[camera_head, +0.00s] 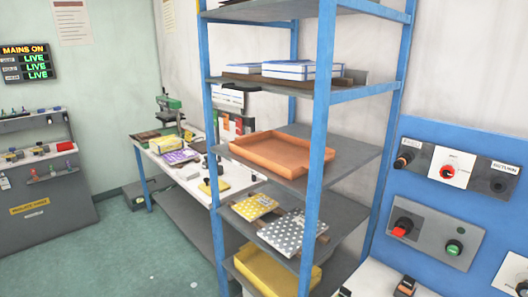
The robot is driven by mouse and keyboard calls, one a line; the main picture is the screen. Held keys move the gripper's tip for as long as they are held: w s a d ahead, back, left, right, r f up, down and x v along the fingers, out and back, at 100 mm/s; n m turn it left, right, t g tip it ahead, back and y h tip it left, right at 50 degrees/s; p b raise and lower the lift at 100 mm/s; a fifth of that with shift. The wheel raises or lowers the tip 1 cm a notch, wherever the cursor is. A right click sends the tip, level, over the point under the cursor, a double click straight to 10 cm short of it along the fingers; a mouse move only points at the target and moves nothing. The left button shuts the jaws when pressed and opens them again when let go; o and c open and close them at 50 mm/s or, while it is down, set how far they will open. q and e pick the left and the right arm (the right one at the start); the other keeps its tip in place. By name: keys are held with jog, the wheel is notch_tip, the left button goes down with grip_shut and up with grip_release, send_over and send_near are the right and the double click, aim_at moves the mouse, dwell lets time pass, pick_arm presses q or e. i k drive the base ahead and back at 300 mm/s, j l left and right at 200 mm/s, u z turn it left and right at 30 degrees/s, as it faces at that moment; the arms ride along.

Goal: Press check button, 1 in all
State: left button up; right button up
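A blue wall panel (424,162) stands at the right. Its lower grey plate (428,236) carries a red knob (402,228) and a green round button (454,247). Its upper plate (481,180) carries a red-and-white dial (449,171), a black knob (403,160) and another black control (499,184). The labels are too small to read, so I cannot tell which control is the check button. Neither of my grippers is in view.
A blue-framed shelf rack (319,140) stands close in front, holding an orange tray (282,152), patterned boxes and a yellow bin (262,272). A cluttered workbench (170,172) is behind it. Green floor (130,250) at the left is open. A lit sign (27,63) reads MAINS ON.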

aim_at(453, 250)
jog(key=z, duration=1.55)
